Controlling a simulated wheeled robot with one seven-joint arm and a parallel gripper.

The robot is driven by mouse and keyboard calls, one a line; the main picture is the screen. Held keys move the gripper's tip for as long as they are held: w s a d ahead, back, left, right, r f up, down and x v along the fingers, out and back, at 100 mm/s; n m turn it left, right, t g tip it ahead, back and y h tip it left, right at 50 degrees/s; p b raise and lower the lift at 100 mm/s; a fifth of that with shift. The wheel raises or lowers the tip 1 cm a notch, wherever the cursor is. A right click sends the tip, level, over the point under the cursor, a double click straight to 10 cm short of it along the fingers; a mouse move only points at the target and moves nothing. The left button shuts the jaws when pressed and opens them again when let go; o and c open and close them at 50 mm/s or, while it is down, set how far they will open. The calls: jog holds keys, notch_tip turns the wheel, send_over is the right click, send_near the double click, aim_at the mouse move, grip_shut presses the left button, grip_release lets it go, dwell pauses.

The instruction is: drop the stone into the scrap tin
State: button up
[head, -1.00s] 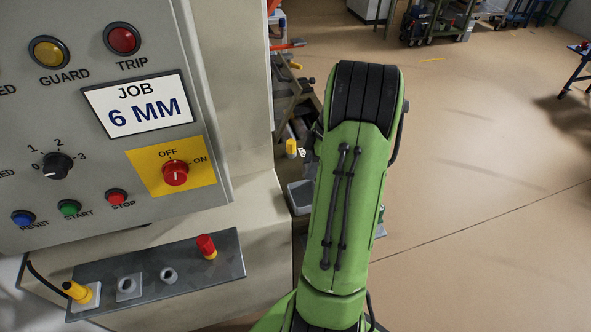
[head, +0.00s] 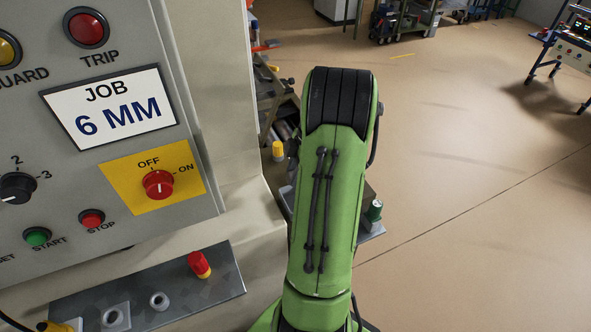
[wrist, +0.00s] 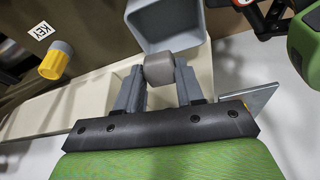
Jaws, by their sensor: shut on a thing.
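My gripper (wrist: 158,88) is shut on the stone (wrist: 158,68), a short grey rounded cylinder held between its two grey fingertips in the wrist view. A square grey open tin (wrist: 203,22), apparently the scrap tin, lies just beyond the stone. The stone overlaps the tin's near side in the picture; I cannot tell its height above the rim. The tin's inside looks empty where it shows. In the head view my green arm hides the gripper and the stone, and a grey bin edge (head: 287,197) shows left of the arm.
A yellow-and-grey piece (wrist: 57,60) stands left of the tin, near a KEY label (wrist: 40,31). In the head view, the machine panel (head: 100,130) fills the left, with a red-and-yellow plug (head: 199,264) below. A green can (head: 375,210) stands right of my arm. Open floor lies right.

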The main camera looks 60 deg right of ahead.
jog(key=o, duration=1.1)
jog(key=shift+o, duration=0.2)
jog(key=shift+r, duration=0.15)
jog(key=p+v, duration=0.5)
jog(key=v, duration=1)
jog(key=shift+r+p, duration=0.3)
